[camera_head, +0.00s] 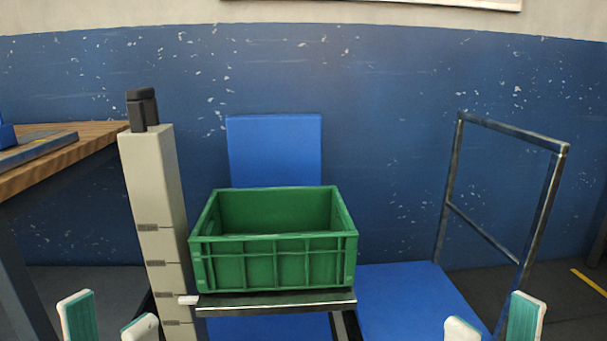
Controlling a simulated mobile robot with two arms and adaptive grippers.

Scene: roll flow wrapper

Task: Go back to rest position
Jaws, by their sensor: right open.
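My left gripper (108,322) shows at the bottom left edge of the head view, with two white and teal fingertips apart and nothing between them. My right gripper (494,322) shows at the bottom right edge, also with its fingertips apart and empty. Both stand in front of and to either side of a green crate (272,262), apart from it in the picture. The rest of both grippers and the arms are cut off below the frame.
The green crate sits on a metal-edged platform (280,308) beside a beige column (160,215) with a black top. A wooden table (85,148) is at the left. A blue cart (410,295) with a dark metal handle is at the right. A blue wall stands behind.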

